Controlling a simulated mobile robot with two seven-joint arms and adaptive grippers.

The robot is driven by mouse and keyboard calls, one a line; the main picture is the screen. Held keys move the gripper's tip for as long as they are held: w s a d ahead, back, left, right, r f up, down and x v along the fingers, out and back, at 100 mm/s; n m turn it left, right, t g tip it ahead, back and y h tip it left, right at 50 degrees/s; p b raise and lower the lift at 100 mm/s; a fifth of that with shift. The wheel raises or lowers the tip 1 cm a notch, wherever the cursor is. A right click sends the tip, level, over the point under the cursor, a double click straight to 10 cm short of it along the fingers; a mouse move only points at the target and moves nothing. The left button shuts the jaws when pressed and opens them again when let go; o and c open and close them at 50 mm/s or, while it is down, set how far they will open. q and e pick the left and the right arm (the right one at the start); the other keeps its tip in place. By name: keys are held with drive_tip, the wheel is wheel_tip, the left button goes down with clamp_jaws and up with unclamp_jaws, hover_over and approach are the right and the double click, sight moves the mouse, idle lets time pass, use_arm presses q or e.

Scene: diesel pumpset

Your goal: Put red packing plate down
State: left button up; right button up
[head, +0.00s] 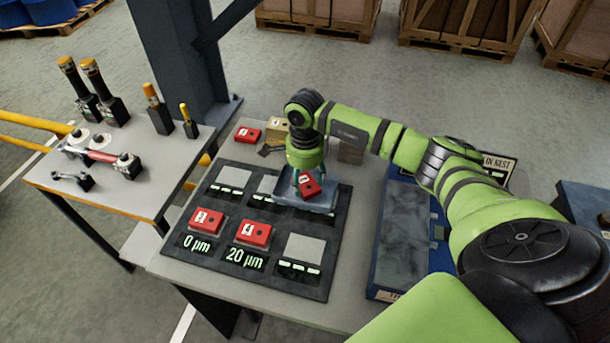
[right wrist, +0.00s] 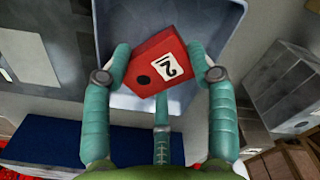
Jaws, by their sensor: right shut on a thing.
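The red packing plate (head: 309,187) with a white label is between the fingers of my right gripper (head: 303,182). In the right wrist view the gripper (right wrist: 160,68) is shut on the plate (right wrist: 152,62), which has a dark hole and sits tilted between the fingers. Under it is a blue-grey tray (head: 322,203), whose rim also shows in the right wrist view (right wrist: 238,18). I cannot tell whether the plate touches the tray. My left gripper is not in view.
A dark board (head: 318,283) has pale pads, two red plates (head: 206,222) (head: 253,233) and labels 0 µm and 20 µm. Another red plate (head: 248,135) lies behind it. A blue case (head: 402,235) stands at right. A side table (head: 150,160) holds tools at left.

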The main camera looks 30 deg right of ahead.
drive_tip(key=shift+f, duration=0.3)
drive_tip(key=shift+f, duration=0.1)
drive_tip(key=o, duration=1.6)
